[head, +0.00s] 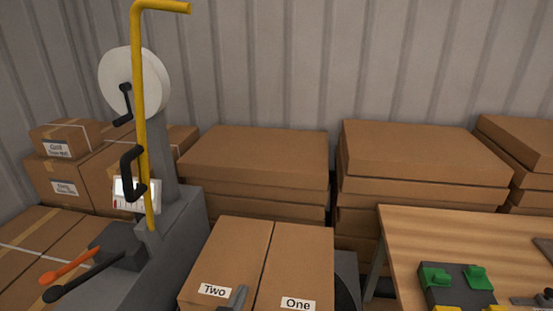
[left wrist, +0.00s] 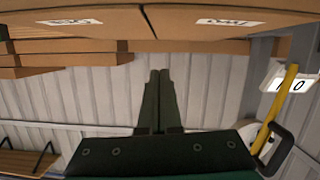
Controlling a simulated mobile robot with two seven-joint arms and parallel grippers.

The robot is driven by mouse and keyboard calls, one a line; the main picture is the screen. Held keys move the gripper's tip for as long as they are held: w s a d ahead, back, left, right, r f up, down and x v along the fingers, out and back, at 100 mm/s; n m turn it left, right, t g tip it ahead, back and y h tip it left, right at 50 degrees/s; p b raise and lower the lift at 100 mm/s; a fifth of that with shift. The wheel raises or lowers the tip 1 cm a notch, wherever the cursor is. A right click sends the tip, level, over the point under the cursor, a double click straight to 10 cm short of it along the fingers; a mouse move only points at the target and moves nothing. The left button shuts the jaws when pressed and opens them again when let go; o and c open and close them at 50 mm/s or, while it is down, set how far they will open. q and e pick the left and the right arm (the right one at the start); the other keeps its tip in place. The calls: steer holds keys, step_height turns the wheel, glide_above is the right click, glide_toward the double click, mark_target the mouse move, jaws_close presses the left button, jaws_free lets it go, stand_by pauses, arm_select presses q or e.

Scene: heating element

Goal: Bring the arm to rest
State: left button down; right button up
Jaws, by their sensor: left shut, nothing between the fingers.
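My left gripper (left wrist: 159,73) is shut and empty in the left wrist view, its two dark fingers side by side. In the head view only a small grey tip of my left gripper (head: 240,291) shows at the bottom edge, in front of the box labelled Two (head: 227,262). The box labelled One (head: 303,265) stands right beside that box. Both boxes also show upside down along the top of the left wrist view. My right gripper is in neither view.
A grey machine with a yellow lever (head: 138,100) and white wheel (head: 121,82) stands at left. Stacked cartons (head: 255,155) line the corrugated wall. A wooden table (head: 450,235) at right carries a dark block with green parts (head: 456,278). Open air lies above the boxes.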

arm_select(q)
steer(key=s+a+r+g+y, duration=0.15)
steer(key=s+g, duration=0.25)
steer(key=s, duration=0.4)
steer(key=s+a+m+g, duration=0.1)
steer(key=s+a+g, duration=0.2)
steer(key=s, duration=0.6)
steer(key=s+a+g+y, duration=0.15)
steer(key=s+g, duration=0.25)
steer(key=s, duration=0.4)
step_height(320, 180, down, 25)
steer(key=s+g+b, duration=0.1)
steer(key=s+b, duration=0.1)
steer(key=b, duration=0.1)
steer(key=s+a+f+g+b, duration=0.1)
steer(key=s+a+f+b, duration=0.2)
steer(key=s+f, duration=1.2)
step_height(320, 180, down, 2)
steer(key=shift+s+m+g, duration=0.2)
steer(key=shift+m+g, duration=0.1)
steer(key=shift+a, duration=0.1)
